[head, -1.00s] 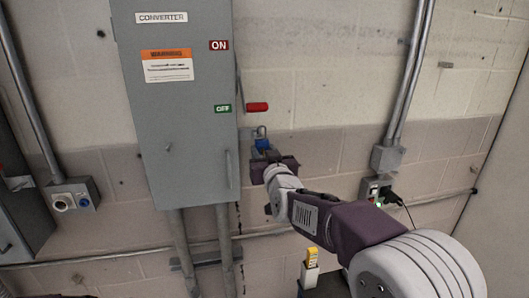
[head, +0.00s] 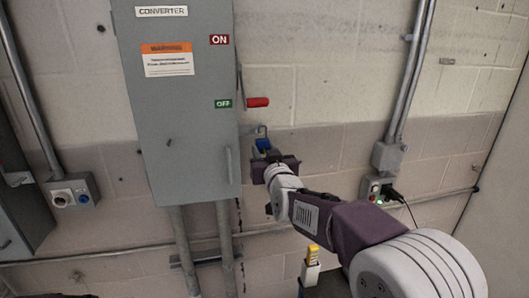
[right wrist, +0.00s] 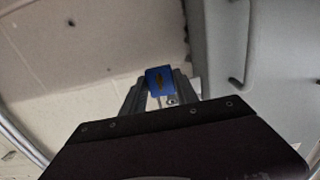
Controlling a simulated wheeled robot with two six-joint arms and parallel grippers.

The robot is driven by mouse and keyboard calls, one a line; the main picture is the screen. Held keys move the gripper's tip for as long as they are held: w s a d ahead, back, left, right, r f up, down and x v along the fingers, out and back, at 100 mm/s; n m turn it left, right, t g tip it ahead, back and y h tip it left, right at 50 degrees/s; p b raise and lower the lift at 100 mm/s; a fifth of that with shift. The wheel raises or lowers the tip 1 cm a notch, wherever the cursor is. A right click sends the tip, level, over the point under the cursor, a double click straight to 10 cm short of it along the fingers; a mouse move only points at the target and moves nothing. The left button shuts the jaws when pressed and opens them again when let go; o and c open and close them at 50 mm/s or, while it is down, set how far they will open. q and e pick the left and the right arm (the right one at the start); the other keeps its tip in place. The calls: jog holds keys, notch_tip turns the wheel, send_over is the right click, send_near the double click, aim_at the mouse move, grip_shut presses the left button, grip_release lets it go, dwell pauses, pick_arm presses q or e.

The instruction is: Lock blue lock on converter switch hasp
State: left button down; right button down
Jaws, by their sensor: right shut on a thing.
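The grey converter switch box (head: 184,110) hangs on the wall, with its red-tipped lever (head: 257,102) at the right side, level with the OFF label. The hasp (head: 255,132) is a small metal piece at the box's right edge below the lever. My right gripper (head: 266,152) is shut on the blue lock (head: 262,145), right beside the hasp. In the right wrist view the blue lock (right wrist: 159,80) sits between the fingers. Whether its shackle passes through the hasp cannot be told.
A conduit and a small outlet box (head: 378,189) with a black plug are on the wall to the right. A yellow-topped item (head: 312,256) stands low in front. Another grey box (head: 20,205) is at the far left.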

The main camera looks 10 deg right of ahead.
jog(key=shift+f+b, duration=0.4)
jog(key=c, duration=0.9)
grip_release()
jog(key=shift+o, duration=0.2)
jog(key=shift+s, duration=0.55)
jog(key=shift+s+d+b, duration=0.1)
jog(key=shift+s+b, duration=0.55)
jog(key=shift+s, duration=1.35)
